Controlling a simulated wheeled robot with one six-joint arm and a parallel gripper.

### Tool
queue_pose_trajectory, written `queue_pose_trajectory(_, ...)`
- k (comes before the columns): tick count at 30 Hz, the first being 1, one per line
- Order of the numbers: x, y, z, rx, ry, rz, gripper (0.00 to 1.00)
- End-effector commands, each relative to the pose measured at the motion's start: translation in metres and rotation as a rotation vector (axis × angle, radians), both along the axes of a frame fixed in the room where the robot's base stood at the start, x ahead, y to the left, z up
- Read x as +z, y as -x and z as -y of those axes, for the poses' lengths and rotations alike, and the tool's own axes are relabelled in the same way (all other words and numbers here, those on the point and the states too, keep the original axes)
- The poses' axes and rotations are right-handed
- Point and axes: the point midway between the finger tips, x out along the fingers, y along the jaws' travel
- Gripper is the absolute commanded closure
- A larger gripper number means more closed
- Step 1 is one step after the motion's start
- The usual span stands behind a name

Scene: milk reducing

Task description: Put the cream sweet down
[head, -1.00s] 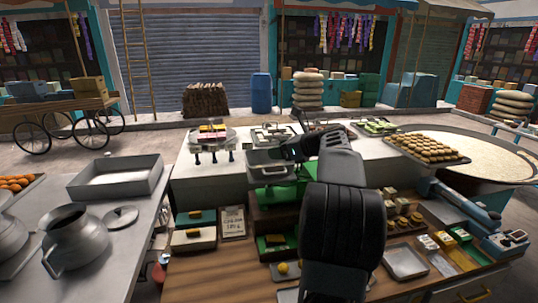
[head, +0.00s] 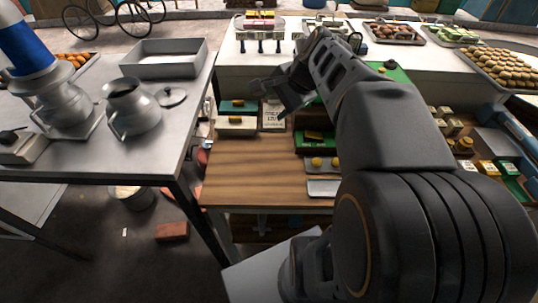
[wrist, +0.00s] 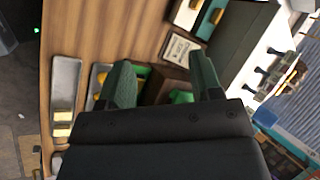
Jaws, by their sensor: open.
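My gripper (head: 283,92) is open above the back left of the wooden table (head: 255,168), near a printed card (head: 274,115). In the wrist view its two green-grey fingers (wrist: 161,64) are spread, with nothing seen held between them. Pale cream sweets (wrist: 62,123) lie at one end of a metal tray (wrist: 66,80), well apart from the fingers. In the head view, a metal tray (head: 322,188) shows at the table's front, its right part hidden by my arm. I cannot tell which piece is the task's cream sweet.
A dish with yellow balls (head: 317,162) lies in front. A steel table (head: 195,92) with metal pots (head: 130,108) is at left. Bare wood is clear at the front left.

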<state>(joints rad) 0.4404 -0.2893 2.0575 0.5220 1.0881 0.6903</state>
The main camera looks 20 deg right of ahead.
Motion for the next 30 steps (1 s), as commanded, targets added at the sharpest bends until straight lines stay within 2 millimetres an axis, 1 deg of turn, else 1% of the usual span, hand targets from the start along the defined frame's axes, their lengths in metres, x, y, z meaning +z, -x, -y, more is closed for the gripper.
queue_pose_trajectory(1, -0.014, 0.019, -0.026, 0.192, 0.142, 0.011, 0.41)
queue_pose_trajectory(3, -0.032, 0.042, -0.045, 0.44, 0.326, 0.027, 0.41)
queue_pose_trajectory(4, -0.039, 0.05, -0.051, 0.538, 0.395, 0.036, 0.41)
queue_pose_trajectory(6, -0.053, 0.068, -0.062, 0.74, 0.536, 0.055, 0.41)
queue_pose_trajectory(9, -0.067, 0.084, -0.07, 0.956, 0.682, 0.077, 0.41)
queue_pose_trajectory(12, -0.075, 0.093, -0.072, 1.083, 0.766, 0.091, 0.41)
queue_pose_trajectory(16, -0.079, 0.096, -0.073, 1.138, 0.803, 0.096, 0.41)
queue_pose_trajectory(30, -0.079, 0.096, -0.072, 1.135, 0.801, 0.095, 0.41)
